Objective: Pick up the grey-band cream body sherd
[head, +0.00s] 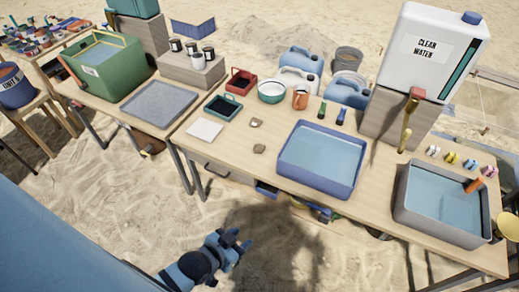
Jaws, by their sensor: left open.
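Two small sherds lie on the wooden table. The upper one (256,123) looks cream with a greyish mark and fits the grey-band cream body sherd, though its band is too small to tell surely. The lower one, a brown sherd (259,148), lies just in front of it, apart. My left gripper (241,239) is open and empty, low in the picture, in front of the table's front edge and well away from both sherds. My right gripper is not in view.
A blue basin of water (283,179) stands right of the sherds. A white square (205,130) lies left; a green tray (223,107) and red tray (240,82) stand behind. A grey basin (405,212) and clean water tank (420,55) stand further right. Bare tabletop surrounds the sherds.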

